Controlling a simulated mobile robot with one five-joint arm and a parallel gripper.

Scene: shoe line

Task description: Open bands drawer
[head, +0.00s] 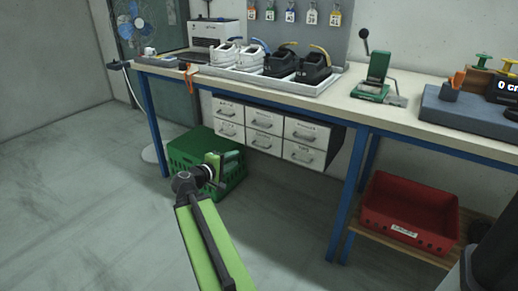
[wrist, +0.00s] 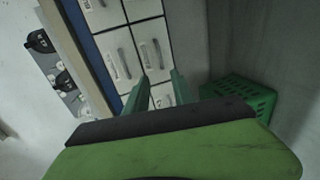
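A white drawer cabinet hangs under the workbench, with two rows of three drawers, all shut. Each has a grey bar handle and a small label too blurred to read, so I cannot tell which is the bands drawer. In the head view these include the lower-left drawer (head: 229,131) and the upper-right drawer (head: 306,133). My gripper (head: 222,160) is in front of and below the cabinet's left part. In the wrist view, my gripper's two green fingers (wrist: 158,88) are apart, empty, and point toward drawer fronts (wrist: 152,47).
A green crate (head: 181,154) stands on the floor behind my gripper. A red bin (head: 408,232) sits on a low shelf at right. Blue table legs (head: 349,195) flank the cabinet. The shoe tray (head: 322,86) is on the bench. The floor at left is clear.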

